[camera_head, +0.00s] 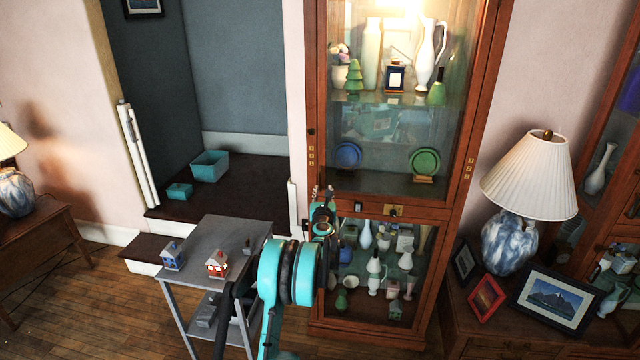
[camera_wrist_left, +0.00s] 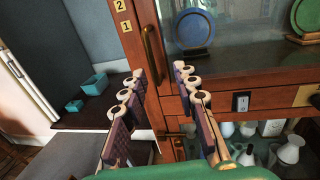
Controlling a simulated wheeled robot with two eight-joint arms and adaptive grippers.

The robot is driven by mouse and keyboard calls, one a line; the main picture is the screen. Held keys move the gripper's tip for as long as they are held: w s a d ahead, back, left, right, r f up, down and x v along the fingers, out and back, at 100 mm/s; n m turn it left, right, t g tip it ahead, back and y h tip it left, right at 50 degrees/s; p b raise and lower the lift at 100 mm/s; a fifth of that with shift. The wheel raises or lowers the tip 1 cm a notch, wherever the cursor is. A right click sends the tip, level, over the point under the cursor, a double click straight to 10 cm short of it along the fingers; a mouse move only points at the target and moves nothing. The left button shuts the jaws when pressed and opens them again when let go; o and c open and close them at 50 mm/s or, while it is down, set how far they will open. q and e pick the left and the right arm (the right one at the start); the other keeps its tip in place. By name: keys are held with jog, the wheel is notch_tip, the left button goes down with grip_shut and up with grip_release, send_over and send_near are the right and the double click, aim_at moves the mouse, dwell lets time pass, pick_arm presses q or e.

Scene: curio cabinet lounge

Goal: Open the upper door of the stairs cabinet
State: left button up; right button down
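The stairs cabinet (camera_head: 312,80) is a tall wooden case with glass fronts, standing right of the stair alcove. Its upper door (camera_head: 388,192) looks shut. In the left wrist view, a vertical brass handle (camera_wrist_left: 149,50) sits on the door's left frame. My left gripper (camera_head: 322,193) is at the door's lower left corner. In the left wrist view its fingers (camera_wrist_left: 158,74) are apart with nothing held, and the handle's lower end appears between the fingertips. I cannot tell whether they touch it. My right gripper is not in view.
A grey cart (camera_head: 235,232) with small model houses stands left of my arm. Plates, vases and figurines fill the cabinet. A lamp (camera_head: 530,185) and picture frames (camera_head: 553,298) stand on a wooden side table at right. Teal boxes (camera_head: 209,165) sit on the dark landing.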

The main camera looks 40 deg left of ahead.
aim_at(320, 182)
pick_arm(q)
jog(key=shift+y, duration=0.3)
jog(key=x, duration=0.2)
jog(key=b+x, duration=0.1)
jog(key=x, duration=0.1)
jog(key=s+a+x, duration=0.1)
jog(key=x, duration=0.1)
jog(key=shift+w+a+f+b, duration=0.15)
jog(key=shift+w+f+b, duration=0.1)
jog(key=shift+b, duration=0.1)
jog(key=shift+w+a+r, duration=0.1)
jog(key=shift+w+a, duration=0.3)
jog(key=shift+w, duration=0.05)
grip_shut()
